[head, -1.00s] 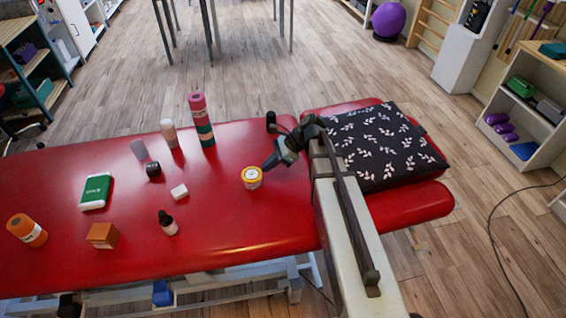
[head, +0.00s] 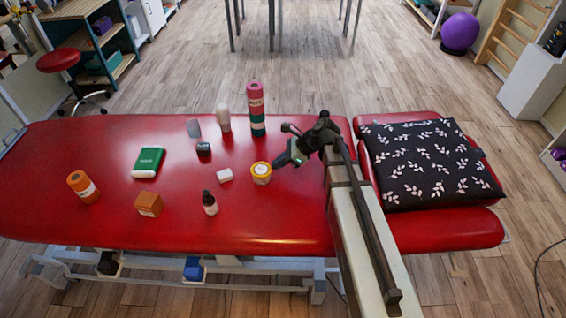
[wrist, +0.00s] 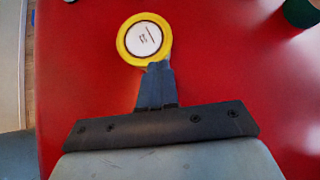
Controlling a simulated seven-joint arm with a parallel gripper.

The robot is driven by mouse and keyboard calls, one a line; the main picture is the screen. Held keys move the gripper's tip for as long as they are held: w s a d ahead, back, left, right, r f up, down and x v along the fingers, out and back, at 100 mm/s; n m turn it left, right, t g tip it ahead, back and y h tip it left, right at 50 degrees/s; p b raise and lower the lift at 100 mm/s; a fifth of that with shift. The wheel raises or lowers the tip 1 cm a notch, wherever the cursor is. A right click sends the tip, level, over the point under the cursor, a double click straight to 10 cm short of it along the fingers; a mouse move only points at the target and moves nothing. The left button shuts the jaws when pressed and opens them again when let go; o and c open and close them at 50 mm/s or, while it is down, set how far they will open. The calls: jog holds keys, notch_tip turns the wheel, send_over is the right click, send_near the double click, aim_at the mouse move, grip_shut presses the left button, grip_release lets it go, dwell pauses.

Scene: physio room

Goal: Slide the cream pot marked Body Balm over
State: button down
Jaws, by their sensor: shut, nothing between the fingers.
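The cream pot (head: 261,175) is a short round yellow pot with a white top, upright on the red treatment table (head: 270,230). In the wrist view the pot (wrist: 143,40) shows a yellow ring around a white label with dark marks too small to read. My gripper (head: 279,162) is shut and empty, just right of the pot in the head view. In the wrist view its fingertips (wrist: 158,68) meet the pot's near edge and appear to touch it.
A patterned cushion (head: 430,165) lies right. Table in front of the pot is clear.

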jog(key=shift+d, duration=0.1)
jog(key=shift+d, duration=0.6)
jog(key=d, duration=0.2)
jog(key=shift+d, duration=0.3)
jog(key=v, duration=1)
